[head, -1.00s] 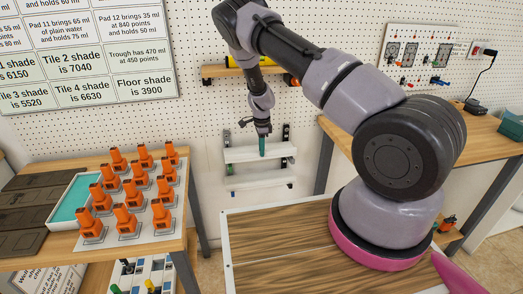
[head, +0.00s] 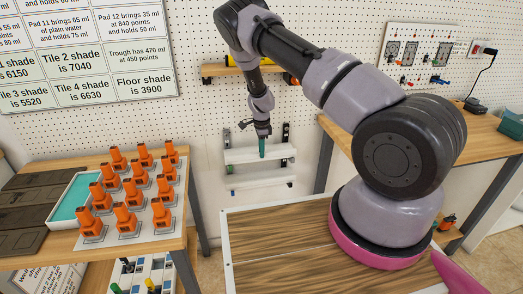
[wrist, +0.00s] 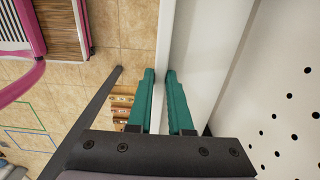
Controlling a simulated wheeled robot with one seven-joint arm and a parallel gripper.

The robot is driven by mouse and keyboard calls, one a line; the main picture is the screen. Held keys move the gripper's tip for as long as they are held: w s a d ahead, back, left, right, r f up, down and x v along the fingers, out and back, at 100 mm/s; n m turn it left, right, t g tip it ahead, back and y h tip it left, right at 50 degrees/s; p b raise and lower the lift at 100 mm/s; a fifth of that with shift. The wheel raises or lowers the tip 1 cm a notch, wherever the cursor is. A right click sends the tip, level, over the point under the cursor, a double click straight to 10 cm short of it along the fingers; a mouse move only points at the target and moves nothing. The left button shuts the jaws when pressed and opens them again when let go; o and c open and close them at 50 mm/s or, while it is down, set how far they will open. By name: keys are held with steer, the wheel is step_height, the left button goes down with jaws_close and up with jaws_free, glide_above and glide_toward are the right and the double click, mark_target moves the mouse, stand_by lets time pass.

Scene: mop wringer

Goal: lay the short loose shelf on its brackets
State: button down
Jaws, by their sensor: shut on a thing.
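My gripper (head: 262,151) has teal fingers and hangs down in front of the pegboard wall. It is shut on a short white shelf (head: 240,156), gripping it near the middle of its length. In the wrist view the two fingers (wrist: 161,75) close on the shelf's edge, and its pale face (wrist: 205,40) spreads to the right. Dark brackets show on the wall near the shelf's ends, at the right (head: 285,132) and the left (head: 227,139). I cannot tell whether the shelf touches them.
A second white shelf (head: 250,181) is lower on the wall. A wooden ledge (head: 215,71) with a yellow item is above. A table (head: 85,240) with orange devices stands at left, a workbench (head: 470,140) at right. A wooden top (head: 280,235) lies in front.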

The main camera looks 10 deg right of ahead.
steer(key=shift+f, duration=0.1)
steer(key=c, duration=0.8)
jaws_free()
steer(key=shift+o, duration=0.2)
